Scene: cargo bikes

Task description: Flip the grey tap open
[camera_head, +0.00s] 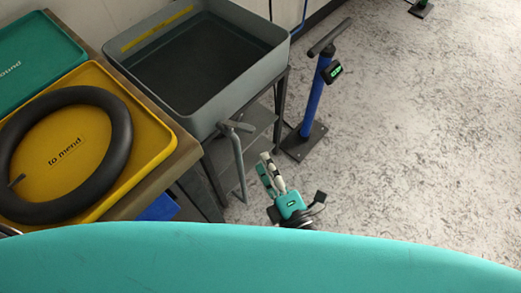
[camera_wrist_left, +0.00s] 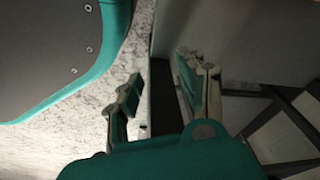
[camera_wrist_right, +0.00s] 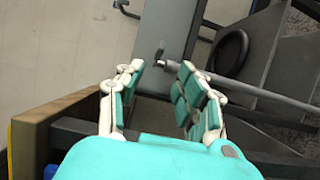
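The grey tap (camera_head: 236,128) sits at the near corner of the grey basin (camera_head: 262,78), with a thin grey pipe running down from it. My right gripper (camera_head: 264,163) is to the right of this pipe and lower than the tap, apart from both. In the right wrist view the right gripper (camera_wrist_right: 160,80) is open and empty, with a grey fitting and rod (camera_wrist_right: 225,88) beyond its fingertips. My left gripper (camera_wrist_left: 160,85) is open and empty in the left wrist view, close to a grey panel. The head view does not show it.
A blue floor pump (camera_head: 313,100) stands right of the basin's dark stand. A yellow tray (camera_head: 152,128) with a black tyre (camera_head: 122,150) and a green tray (camera_head: 35,55) lie on the bench at left. Open floor (camera_head: 420,130) extends right.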

